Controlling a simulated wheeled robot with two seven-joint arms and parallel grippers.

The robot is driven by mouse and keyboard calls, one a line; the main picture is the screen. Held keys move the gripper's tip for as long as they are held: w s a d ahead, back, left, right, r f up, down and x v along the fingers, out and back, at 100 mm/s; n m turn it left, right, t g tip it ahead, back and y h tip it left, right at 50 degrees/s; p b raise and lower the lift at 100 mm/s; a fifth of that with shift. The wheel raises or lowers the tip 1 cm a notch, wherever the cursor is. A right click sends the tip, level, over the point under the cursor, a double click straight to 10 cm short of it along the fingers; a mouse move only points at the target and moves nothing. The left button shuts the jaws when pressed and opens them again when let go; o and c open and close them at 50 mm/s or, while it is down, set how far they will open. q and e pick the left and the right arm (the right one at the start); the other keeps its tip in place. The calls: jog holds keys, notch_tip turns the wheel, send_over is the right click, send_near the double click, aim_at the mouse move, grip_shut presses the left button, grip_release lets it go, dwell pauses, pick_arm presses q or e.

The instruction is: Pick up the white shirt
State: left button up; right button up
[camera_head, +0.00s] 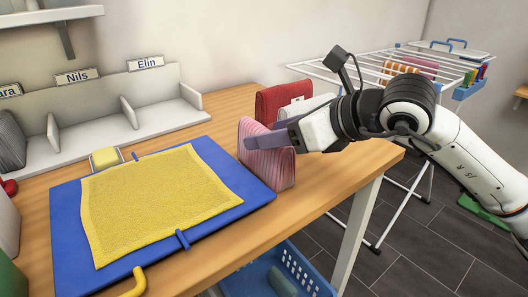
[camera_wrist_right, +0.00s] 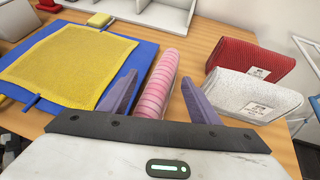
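The white shirt (camera_wrist_right: 255,95) is a folded, speckled white bundle with a small tag, standing on the table right of my right gripper in the wrist view. In the head view it shows only partly (camera_head: 308,106), behind my right gripper and arm. My right gripper (camera_head: 272,139) is open. In the wrist view its two purple-grey fingers (camera_wrist_right: 160,100) stand on either side of a pink striped folded garment (camera_wrist_right: 160,82), with small gaps seeming to show beside it. The right finger lies between the pink garment and the white shirt. My left gripper is not in view.
A red folded garment (camera_head: 283,99) stands just behind the white shirt. A blue board (camera_head: 63,220) with a yellow cloth (camera_head: 155,200) lies left. A name-labelled divider shelf (camera_head: 90,133) is at the back, a drying rack (camera_head: 430,60) at right, and a blue basket (camera_head: 305,270) below the table edge.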

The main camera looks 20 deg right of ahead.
grip_shut()
jog(key=shift+r, duration=0.1)
